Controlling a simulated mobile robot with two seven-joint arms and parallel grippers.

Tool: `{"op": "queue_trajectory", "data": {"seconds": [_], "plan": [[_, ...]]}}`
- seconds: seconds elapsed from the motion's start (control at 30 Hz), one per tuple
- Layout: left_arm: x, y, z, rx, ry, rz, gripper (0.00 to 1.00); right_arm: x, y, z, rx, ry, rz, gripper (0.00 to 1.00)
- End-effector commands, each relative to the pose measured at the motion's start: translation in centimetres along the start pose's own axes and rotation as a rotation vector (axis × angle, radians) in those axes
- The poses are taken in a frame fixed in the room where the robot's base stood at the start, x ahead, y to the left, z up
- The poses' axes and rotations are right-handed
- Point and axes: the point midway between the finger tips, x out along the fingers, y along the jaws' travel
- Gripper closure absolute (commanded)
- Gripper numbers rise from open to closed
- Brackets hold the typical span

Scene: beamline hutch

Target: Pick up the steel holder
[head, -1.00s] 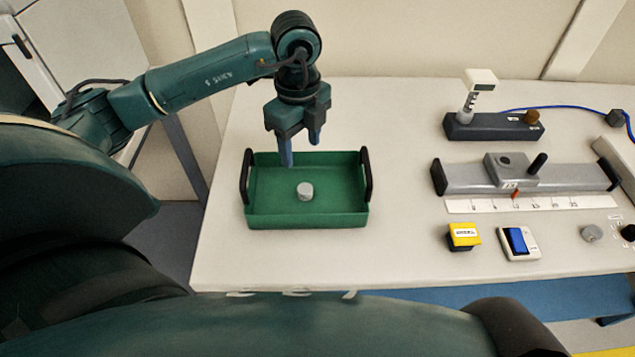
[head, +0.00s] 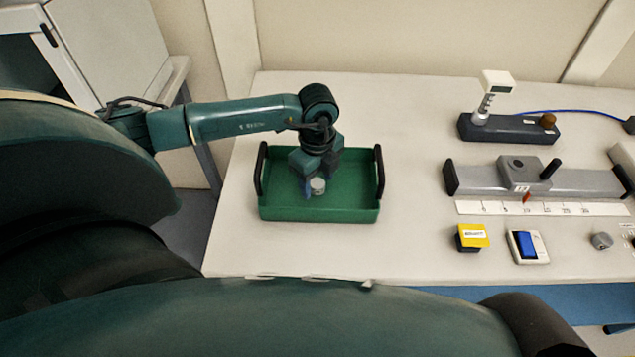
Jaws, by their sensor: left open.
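The steel holder (head: 318,186) is a small, light grey cylinder inside the green tray (head: 285,213). My left gripper (head: 312,188) is down in the tray, its jaws open. I cannot tell whether a finger touches the holder. My right gripper is out of view.
The tray has black handles at both ends. To the right are a grey rail stage (head: 520,179) with a scale strip, a dark block with a small display (head: 497,81), a yellow box (head: 471,237) and a blue switch (head: 526,245). Table between tray and stage is clear.

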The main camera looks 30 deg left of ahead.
Motion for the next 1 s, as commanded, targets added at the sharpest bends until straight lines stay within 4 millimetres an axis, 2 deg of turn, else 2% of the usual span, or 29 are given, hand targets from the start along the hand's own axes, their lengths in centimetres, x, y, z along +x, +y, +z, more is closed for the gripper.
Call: {"op": "queue_trajectory", "data": {"seconds": [0.17,0.77,1.0], "plan": [[0.01,-0.01,-0.02,0.001,0.0,0.0,0.45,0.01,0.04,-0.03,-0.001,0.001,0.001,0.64],[-0.04,-0.02,-0.02,0.0,0.0,-0.001,0.93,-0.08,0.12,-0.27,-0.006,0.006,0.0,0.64],[-0.23,-0.05,-0.01,0.0,0.0,-0.002,0.94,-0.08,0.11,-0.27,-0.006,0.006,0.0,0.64]]}}
